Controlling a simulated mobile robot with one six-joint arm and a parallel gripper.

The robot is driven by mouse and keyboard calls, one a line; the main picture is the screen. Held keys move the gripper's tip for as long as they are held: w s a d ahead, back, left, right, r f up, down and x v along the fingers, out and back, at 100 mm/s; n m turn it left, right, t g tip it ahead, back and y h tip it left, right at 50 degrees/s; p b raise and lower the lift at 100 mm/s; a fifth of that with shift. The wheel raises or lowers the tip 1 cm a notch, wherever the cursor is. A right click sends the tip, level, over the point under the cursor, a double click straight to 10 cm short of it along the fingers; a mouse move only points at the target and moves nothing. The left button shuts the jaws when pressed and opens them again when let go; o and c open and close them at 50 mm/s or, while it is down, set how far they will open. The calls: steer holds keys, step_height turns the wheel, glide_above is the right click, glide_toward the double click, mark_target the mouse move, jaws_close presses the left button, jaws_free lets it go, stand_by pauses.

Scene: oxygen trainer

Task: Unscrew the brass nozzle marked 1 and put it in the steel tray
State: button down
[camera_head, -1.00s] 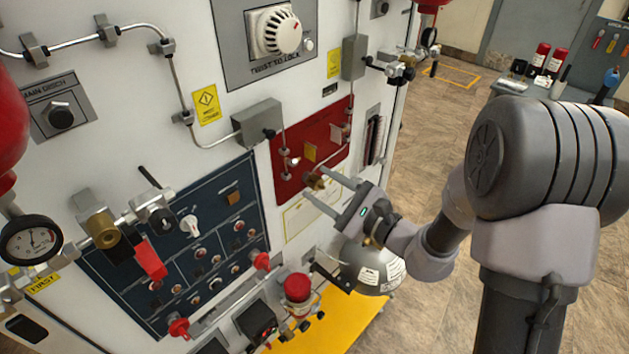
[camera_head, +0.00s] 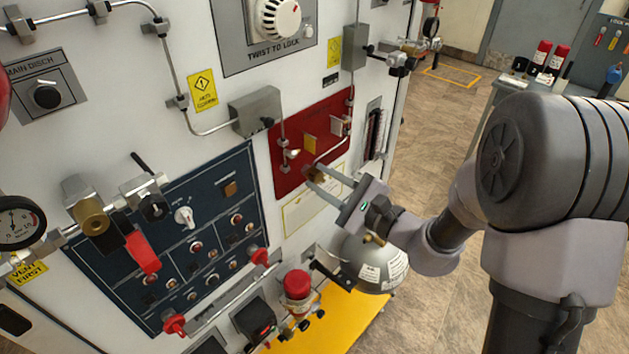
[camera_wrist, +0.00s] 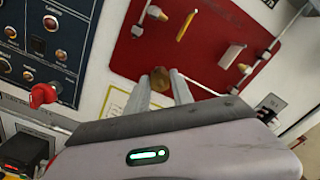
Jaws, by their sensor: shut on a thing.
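The brass nozzle (camera_head: 315,173) is at the lower edge of the red panel (camera_head: 290,182) on the white machine front. It also shows in the wrist view (camera_wrist: 158,80), as a rounded brass piece. The mark 1 is not readable. My gripper (camera_head: 316,182) is shut on the nozzle, with one finger on each side; its fingertips also show in the wrist view (camera_wrist: 160,84). The nozzle appears to be at the panel face; its thread is hidden. I cannot make out a steel tray in either view.
A yellow tag (camera_head: 310,144) and small brass fittings sit on the red panel above the nozzle. A round steel vessel (camera_head: 375,270) hangs below my gripper. A blue control panel (camera_head: 205,225) is to the left. A bench (camera_head: 485,115) with red-capped bottles stands behind right.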

steer(key=shift+f+n+b, duration=0.2)
steer(key=shift+n+b, duration=0.5)
steer(key=shift+b, duration=0.1)
steer(key=shift+r, duration=0.2)
steer(key=shift+f+n, duration=0.1)
steer(key=shift+n, duration=0.2)
steer(key=shift+f+n+b, duration=0.15)
steer(key=shift+n+b, duration=0.15)
steer(key=shift+b, duration=0.5)
steer(key=shift+n+b, duration=0.6)
steer(key=shift+b, duration=0.4)
steer(key=shift+r+n, duration=0.25)
steer(key=shift+n, duration=0.45)
steer(key=n, duration=0.3)
steer(key=shift+n, duration=0.3)
